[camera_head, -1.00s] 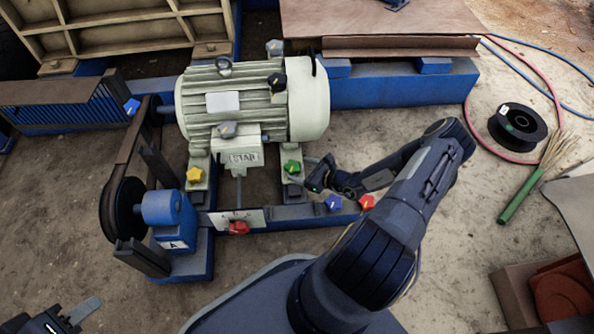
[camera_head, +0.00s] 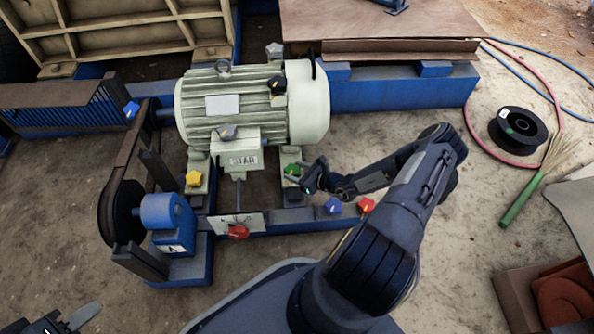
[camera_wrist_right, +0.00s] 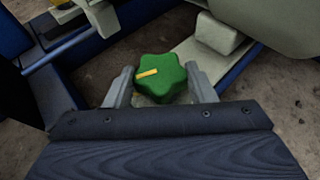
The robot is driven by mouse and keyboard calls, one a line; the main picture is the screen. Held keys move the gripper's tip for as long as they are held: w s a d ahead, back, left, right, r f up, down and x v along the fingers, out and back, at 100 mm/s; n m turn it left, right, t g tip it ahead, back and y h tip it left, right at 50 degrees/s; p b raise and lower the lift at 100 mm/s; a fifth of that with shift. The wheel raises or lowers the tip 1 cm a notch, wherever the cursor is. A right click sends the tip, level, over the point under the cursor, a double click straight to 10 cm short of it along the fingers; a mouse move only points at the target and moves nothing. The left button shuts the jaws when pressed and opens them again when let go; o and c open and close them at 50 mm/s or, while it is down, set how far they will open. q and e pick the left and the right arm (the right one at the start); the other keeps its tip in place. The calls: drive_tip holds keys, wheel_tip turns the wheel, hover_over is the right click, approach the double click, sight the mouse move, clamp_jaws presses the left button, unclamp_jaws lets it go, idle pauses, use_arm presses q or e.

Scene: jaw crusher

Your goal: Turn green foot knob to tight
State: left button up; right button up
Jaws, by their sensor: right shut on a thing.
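The green foot knob (camera_head: 292,170) sits on the motor's right foot, at the lower right of the pale motor (camera_head: 250,105). In the right wrist view the green knob (camera_wrist_right: 160,78) is star-shaped with a yellow pointer line that points to the left. My right gripper (camera_head: 301,172) reaches in from the right at the knob. Its two fingers (camera_wrist_right: 162,88) stand on either side of the knob and are shut on it. My left gripper (camera_head: 68,322) shows only partly at the bottom left corner, away from the motor; its jaws are unclear.
Other knobs stand nearby: yellow (camera_head: 194,178), red (camera_head: 238,232), blue (camera_head: 332,206) and another red (camera_head: 366,205). A belt drive (camera_head: 125,195) is left of the motor. A black spool (camera_head: 518,128) and a green-handled brush (camera_head: 520,200) lie at the right.

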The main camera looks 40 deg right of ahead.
drive_tip(key=shift+a+r+m+h+p, duration=0.15)
drive_tip(key=shift+r+m+h+p, duration=0.3)
drive_tip(key=shift+p, duration=0.75)
drive_tip(key=shift+f+m+t+h+p, duration=0.25)
drive_tip(key=shift+f+t+h+p, duration=0.05)
drive_tip(key=shift+h+p, duration=0.1)
drive_tip(key=shift+f, duration=0.1)
drive_tip(key=o, duration=1)
drive_tip(key=shift+s, duration=0.15)
drive_tip(key=shift+p+v, duration=1.55)
drive_tip(key=shift+v, duration=2.25)
